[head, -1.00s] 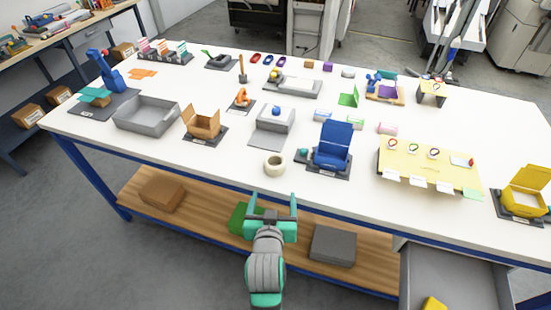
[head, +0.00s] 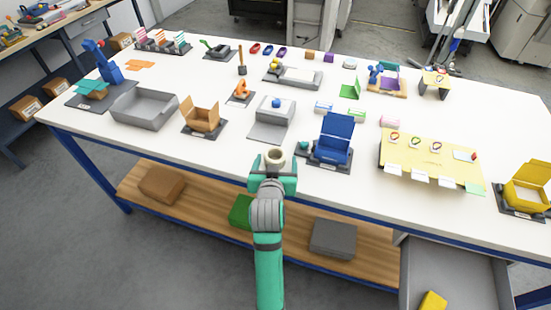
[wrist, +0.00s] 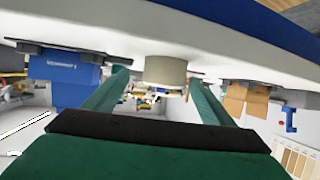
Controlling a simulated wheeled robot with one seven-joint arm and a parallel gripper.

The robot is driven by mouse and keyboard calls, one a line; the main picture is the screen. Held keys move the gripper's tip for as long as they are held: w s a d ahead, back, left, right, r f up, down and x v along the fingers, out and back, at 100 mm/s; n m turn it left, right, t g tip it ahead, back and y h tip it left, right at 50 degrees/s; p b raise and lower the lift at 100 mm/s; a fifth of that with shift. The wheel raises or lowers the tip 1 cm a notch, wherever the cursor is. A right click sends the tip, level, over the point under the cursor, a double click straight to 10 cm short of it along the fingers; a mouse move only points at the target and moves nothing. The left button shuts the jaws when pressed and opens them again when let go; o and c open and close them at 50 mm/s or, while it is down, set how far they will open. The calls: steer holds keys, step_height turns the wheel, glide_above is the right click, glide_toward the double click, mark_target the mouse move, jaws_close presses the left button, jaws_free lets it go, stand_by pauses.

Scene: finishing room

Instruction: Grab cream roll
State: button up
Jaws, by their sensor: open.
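The cream roll (head: 275,153) is a short ring lying flat near the front edge of the white table (head: 350,185). My gripper (head: 274,163) is at that front edge, right at the roll, and partly hides its near side. In the wrist view, which looks upside down, the cream roll (wrist: 165,72) shows between the two green fingers of my open gripper (wrist: 158,80). A gap shows on each side of the roll. I cannot tell how deep it sits between the fingers.
A blue box with a raised lid (head: 334,140) stands right of the roll, and a grey open-topped unit (head: 272,122) behind it. An open cardboard box (head: 202,116) is to the left. A yellow board (head: 430,160) lies further right. An open drawer (head: 455,275) juts out at lower right.

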mark_target(274, 157)
steer(key=x, duration=0.3)
steer(key=shift+w+a+f, duration=0.15)
steer(key=shift+w+a, duration=0.1)
steer(key=shift+w, duration=0.1)
steer(key=shift+a, duration=0.15)
steer(key=shift+s, duration=0.1)
steer(key=c, duration=1.2)
steer(key=shift+o, duration=0.2)
